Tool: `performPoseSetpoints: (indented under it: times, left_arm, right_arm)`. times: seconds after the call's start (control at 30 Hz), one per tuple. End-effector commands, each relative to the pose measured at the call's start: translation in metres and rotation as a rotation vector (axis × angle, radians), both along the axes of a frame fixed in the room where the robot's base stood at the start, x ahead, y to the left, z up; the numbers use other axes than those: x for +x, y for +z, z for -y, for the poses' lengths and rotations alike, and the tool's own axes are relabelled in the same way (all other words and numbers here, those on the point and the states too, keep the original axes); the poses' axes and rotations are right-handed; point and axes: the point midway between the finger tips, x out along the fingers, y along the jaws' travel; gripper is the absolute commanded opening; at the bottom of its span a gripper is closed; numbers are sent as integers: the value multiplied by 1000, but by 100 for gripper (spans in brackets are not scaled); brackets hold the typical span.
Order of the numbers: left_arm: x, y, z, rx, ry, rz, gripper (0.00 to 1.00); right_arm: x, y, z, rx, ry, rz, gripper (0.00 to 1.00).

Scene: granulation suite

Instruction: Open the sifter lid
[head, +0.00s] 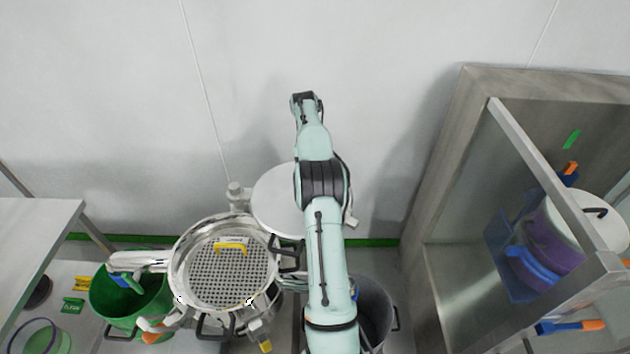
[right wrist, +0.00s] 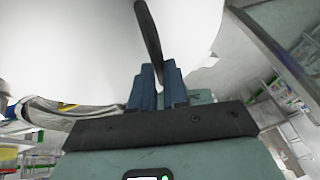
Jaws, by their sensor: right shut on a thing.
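The sifter (head: 180,262) is a round steel vessel with its perforated screen (head: 215,275) exposed and a yellow handle on the screen. The round white lid (head: 270,203) is off the opening, behind and to the right of it, partly hidden by my right arm. In the right wrist view, my right gripper (right wrist: 158,78) is shut on the lid's dark bar handle (right wrist: 148,30), with the white lid (right wrist: 90,40) beyond. The gripper itself is hidden in the head view. My left gripper is not in view.
A green bucket (head: 125,315) stands left of the sifter, near a pale table (head: 35,225). A grey bin (head: 375,315) is at right behind my arm. A steel-framed cabinet (head: 440,170) holds purple and blue containers. A plain wall is behind.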

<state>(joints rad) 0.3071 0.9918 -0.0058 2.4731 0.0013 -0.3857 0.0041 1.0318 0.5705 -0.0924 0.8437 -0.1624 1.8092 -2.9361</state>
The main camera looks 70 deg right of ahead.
Motion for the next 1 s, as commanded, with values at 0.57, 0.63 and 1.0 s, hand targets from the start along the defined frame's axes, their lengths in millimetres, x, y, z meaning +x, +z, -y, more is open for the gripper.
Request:
performPoseSetpoints:
  times: [0.57,0.63,1.0]
  left_arm:
    - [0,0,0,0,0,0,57]
    - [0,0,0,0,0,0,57]
    - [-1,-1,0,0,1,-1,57]
  right_arm:
    - [0,0,1,-4,2,1,40]
    - [0,0,1,-3,2,0,40]
    - [0,0,-2,-1,-7,0,40]
